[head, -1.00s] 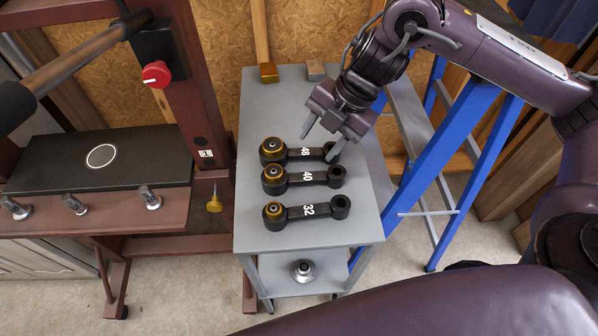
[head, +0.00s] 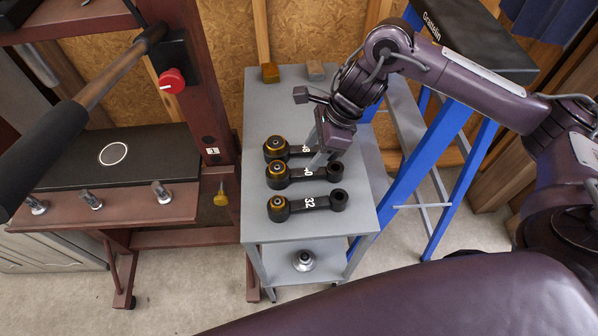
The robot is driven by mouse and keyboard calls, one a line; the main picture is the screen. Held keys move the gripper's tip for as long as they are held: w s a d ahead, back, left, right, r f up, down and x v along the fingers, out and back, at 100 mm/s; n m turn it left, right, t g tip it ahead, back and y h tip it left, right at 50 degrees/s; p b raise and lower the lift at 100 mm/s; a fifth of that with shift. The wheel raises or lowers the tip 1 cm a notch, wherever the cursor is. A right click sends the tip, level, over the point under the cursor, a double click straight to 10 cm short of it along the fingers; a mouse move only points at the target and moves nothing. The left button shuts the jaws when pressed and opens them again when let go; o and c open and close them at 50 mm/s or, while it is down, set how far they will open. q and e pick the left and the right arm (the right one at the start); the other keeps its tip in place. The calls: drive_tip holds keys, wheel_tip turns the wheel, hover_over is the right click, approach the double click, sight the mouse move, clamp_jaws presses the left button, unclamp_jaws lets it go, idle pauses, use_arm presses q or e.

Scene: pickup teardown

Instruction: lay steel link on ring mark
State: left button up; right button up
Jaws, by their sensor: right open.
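Three dark links lie side by side on the grey cart top, each with a brass-rimmed bushing at its left end: link 48 (head: 276,148) at the back, link 40 (head: 277,174) in the middle, link 32 (head: 306,203) in front. I cannot tell from looks which is the steel one. The white ring mark (head: 113,154) lies bare on the black plate (head: 60,172) at left. My left gripper is not in view.
A red-brown frame with a red knob (head: 172,80) and a long lever (head: 110,80) stands left of the cart (head: 262,225). Several clamp bolts (head: 161,192) line the plate's front. A blue ladder (head: 446,160) stands right. Two small blocks (head: 270,72) sit at the cart's back.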

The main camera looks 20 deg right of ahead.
sight(299, 171)
drive_tip(key=p+x, duration=0.3)
drive_tip(key=x, duration=0.4)
drive_tip(key=shift+s, duration=0.1)
drive_tip(key=shift+f, duration=0.35)
clamp_jaws()
drive_tip(key=shift+r, duration=0.1)
